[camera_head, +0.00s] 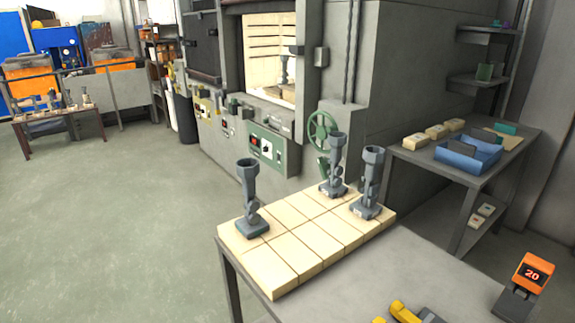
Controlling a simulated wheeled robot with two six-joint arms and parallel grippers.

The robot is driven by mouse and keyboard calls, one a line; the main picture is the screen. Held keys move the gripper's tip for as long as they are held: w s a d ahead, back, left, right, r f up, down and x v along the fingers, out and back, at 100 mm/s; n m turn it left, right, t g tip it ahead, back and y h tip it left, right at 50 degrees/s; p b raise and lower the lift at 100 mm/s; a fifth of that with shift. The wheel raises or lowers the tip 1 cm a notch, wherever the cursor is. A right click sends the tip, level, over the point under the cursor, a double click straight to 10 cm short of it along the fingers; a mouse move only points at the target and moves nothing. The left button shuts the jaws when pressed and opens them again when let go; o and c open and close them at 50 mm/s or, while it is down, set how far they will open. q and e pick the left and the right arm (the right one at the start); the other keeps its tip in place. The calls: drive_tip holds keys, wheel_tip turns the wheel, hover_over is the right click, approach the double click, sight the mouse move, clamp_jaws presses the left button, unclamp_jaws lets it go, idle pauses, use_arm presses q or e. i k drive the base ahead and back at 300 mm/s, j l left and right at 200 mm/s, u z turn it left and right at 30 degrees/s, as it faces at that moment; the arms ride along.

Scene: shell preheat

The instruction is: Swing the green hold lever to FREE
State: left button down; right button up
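A green handwheel (322,131) is mounted on the front corner of the large grey furnace. A small green part (323,167) shows just below it, partly hidden behind a grey shell; I cannot tell if it is the hold lever. A green control panel (267,149) with a red display and a white dial sits on the furnace front, left of the wheel. No FREE marking is readable. Neither of my grippers is in view.
Three grey shells, one at the left (248,195), stand on a pale tiled table (290,268) before the furnace. The furnace opening (270,50) is lit. A side table holds a blue tray (466,160). An orange display (533,272) reads 20. Floor at left is clear.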

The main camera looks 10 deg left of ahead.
sight(322, 168)
drive_tip(key=j+u, duration=0.25)
drive_tip(key=i+j+u, duration=0.45)
drive_tip(key=j, duration=0.45)
drive_tip(key=i+j+u, duration=0.45)
drive_tip(key=i+j, duration=0.2)
drive_tip(key=i, duration=0.15)
drive_tip(key=i+j, duration=0.15)
drive_tip(key=i, duration=0.4)
drive_tip(key=i+j+z, duration=0.15)
drive_tip(key=i, duration=0.4)
drive_tip(key=i+j, duration=0.25)
drive_tip(key=i, duration=0.3)
drive_tip(key=i+l+z, duration=0.2)
drive_tip(key=z, duration=0.3)
drive_tip(key=i+z, duration=0.75)
drive_tip(key=z, duration=0.2)
drive_tip(key=i+j+z, duration=0.15)
drive_tip(key=i+z, duration=0.3)
drive_tip(key=i+l+z, duration=0.15)
drive_tip(key=i+z, duration=0.25)
drive_tip(key=i+l+z, duration=0.1)
drive_tip(key=z, duration=0.3)
drive_tip(key=i+j+z, duration=0.1)
drive_tip(key=i+z, duration=0.35)
drive_tip(key=i+j+z, duration=0.15)
drive_tip(key=i+z, duration=0.25)
drive_tip(key=k, duration=0.1)
